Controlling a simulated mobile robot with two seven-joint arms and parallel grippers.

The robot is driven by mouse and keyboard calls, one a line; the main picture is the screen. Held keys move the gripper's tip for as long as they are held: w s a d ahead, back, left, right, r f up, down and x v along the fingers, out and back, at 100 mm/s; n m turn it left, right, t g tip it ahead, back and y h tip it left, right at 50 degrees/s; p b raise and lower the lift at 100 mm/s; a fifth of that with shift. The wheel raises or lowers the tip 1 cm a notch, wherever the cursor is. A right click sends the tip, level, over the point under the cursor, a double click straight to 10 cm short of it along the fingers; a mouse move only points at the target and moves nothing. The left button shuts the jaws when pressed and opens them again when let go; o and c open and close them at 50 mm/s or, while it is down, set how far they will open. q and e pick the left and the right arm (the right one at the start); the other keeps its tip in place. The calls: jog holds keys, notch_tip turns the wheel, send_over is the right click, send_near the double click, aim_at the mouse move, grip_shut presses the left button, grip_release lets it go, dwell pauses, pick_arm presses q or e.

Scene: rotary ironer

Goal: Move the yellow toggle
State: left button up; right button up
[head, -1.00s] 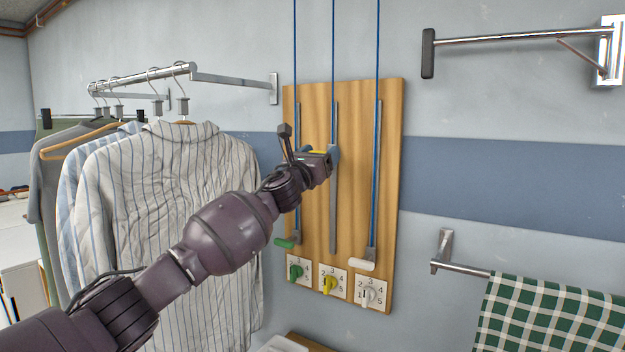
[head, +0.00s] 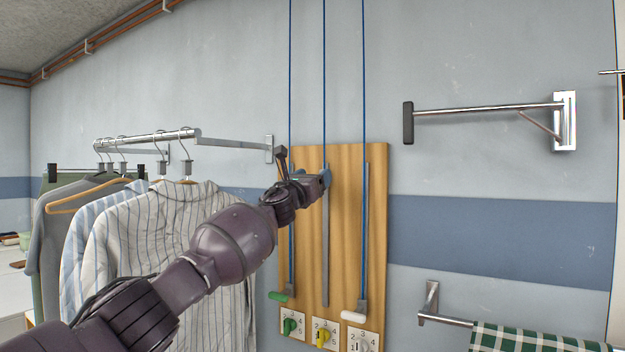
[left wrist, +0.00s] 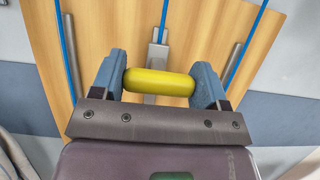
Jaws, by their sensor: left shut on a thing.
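The yellow toggle (left wrist: 158,82) is a rounded bar on the middle blue cord's slide; the left wrist view shows it clearly. My left gripper (head: 325,178) is shut on it, with one blue-grey finger at each end of the bar. In the head view the gripper is near the upper end of the middle metal track (head: 325,250), and it hides the toggle. The wooden board (head: 376,220) carries the three tracks. My right gripper is not in view.
The green toggle (head: 280,296) and white toggle (head: 353,316) sit low on the side tracks. Green, yellow (head: 323,338) and white numbered dials line the board's bottom. Shirts (head: 200,215) hang left of it, close to my arm. Wall bars (head: 490,108) are at right.

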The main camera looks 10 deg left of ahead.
pick_arm(q)
jog(key=o, duration=0.8)
jog(key=shift+r, duration=0.45)
jog(key=o, duration=0.5)
jog(key=shift+f, duration=0.2)
jog(key=v, duration=1)
jog(key=shift+s+a+f, duration=0.1)
jog(key=shift+s+f, duration=0.1)
jog(key=shift+s, duration=0.15)
